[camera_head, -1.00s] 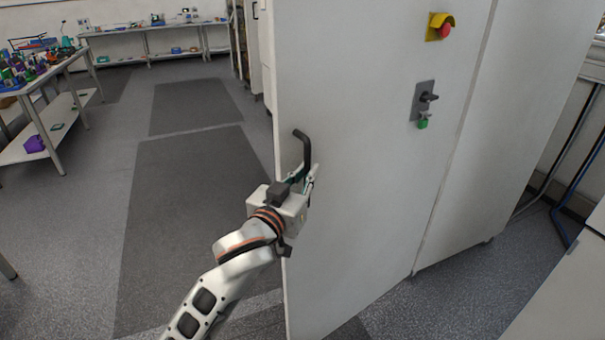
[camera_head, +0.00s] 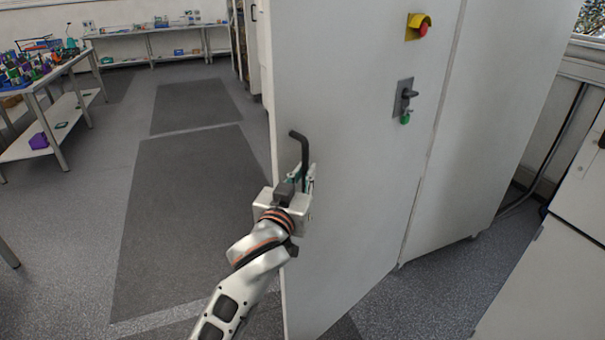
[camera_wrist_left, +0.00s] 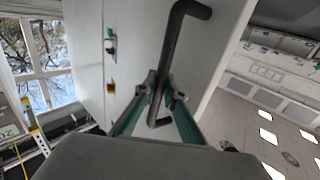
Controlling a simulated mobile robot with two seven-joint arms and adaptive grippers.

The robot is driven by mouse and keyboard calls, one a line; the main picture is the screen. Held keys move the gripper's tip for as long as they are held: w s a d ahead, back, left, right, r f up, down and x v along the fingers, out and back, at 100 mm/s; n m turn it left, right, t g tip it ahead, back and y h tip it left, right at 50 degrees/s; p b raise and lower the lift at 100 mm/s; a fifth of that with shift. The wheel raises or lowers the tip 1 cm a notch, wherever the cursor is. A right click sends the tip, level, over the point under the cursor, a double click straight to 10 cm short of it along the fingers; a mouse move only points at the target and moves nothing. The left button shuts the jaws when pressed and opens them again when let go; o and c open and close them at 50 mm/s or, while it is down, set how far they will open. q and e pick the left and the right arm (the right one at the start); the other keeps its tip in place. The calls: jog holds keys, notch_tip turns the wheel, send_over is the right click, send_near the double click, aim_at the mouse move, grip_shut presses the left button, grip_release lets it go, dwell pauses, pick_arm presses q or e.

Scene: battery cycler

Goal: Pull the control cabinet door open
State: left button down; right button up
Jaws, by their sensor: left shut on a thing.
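The white control cabinet door (camera_head: 345,230) fills the middle of the head view, with its free edge on the left. A black bent bar handle (camera_head: 304,150) sits near that edge. My left gripper (camera_head: 304,178) is shut on the handle's lower part, which its fingers partly hide. In the left wrist view, the handle (camera_wrist_left: 173,45) runs down between the two fingers of the left gripper (camera_wrist_left: 161,97). The door meets a second white panel (camera_head: 475,150) at an angle along a seam; I cannot tell how wide the door stands open. My right gripper is out of view.
A red emergency button on a yellow mount (camera_head: 418,27) and a grey switch (camera_head: 405,97) with a green part are on the door. Open floor with a dark mat (camera_head: 180,210) lies to the left. A white cabinet (camera_head: 545,285) stands at the lower right.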

pick_arm(q)
jog(key=shift+s+d+r, duration=0.1)
jog(key=shift+d, duration=0.1)
dwell(0.4)
jog(key=c, duration=2.1)
grip_release()
jog(key=v, duration=1.2)
notch_tip(320, 180, down, 15)
jog(key=s+a+g, duration=0.2)
jog(key=s+a+f+g, duration=0.1)
jog(key=s+a+f, duration=0.3)
jog(key=f, duration=0.5)
jog(key=s+a+f+m+g+y, duration=0.1)
jog(key=s+a+f, duration=0.3)
jog(key=s+f, duration=0.4)
jog(key=s+a+f+g, duration=0.3)
jog(key=s+f, duration=0.3)
jog(key=f, duration=0.5)
jog(key=shift+a+f+m+y, duration=0.3)
jog(key=shift+a+y, duration=0.1)
jog(key=shift+a, duration=0.45)
